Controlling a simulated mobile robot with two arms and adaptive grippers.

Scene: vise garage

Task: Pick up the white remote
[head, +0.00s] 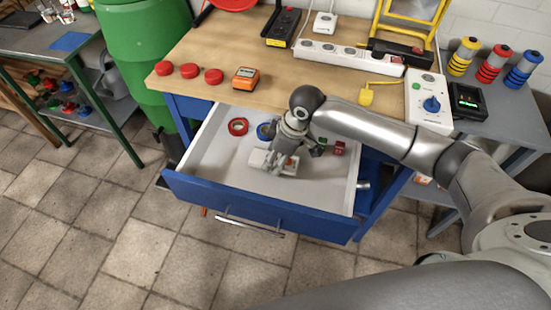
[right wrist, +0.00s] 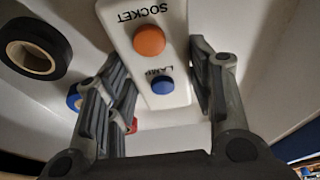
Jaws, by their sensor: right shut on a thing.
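The white remote (head: 258,159) is in the open drawer (head: 205,155) of the workbench. In the right wrist view the remote (right wrist: 127,38) shows an orange button marked SOCKET and a blue button marked LAMP. My right gripper (head: 282,158) reaches down into the drawer over the remote and partly covers it in the head view. Its two fingers (right wrist: 163,85) stand on either side of the remote, shut on it. I cannot tell whether the remote is lifted off the drawer floor. My left gripper is not in view.
A red tape roll (head: 238,127), a blue roll (head: 264,131) and small red and green pieces (head: 339,148) lie in the drawer. A dark roll (right wrist: 35,48) lies left of the fingers. The drawer's blue front (head: 260,207) and the benchtop (head: 260,55) border the hand.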

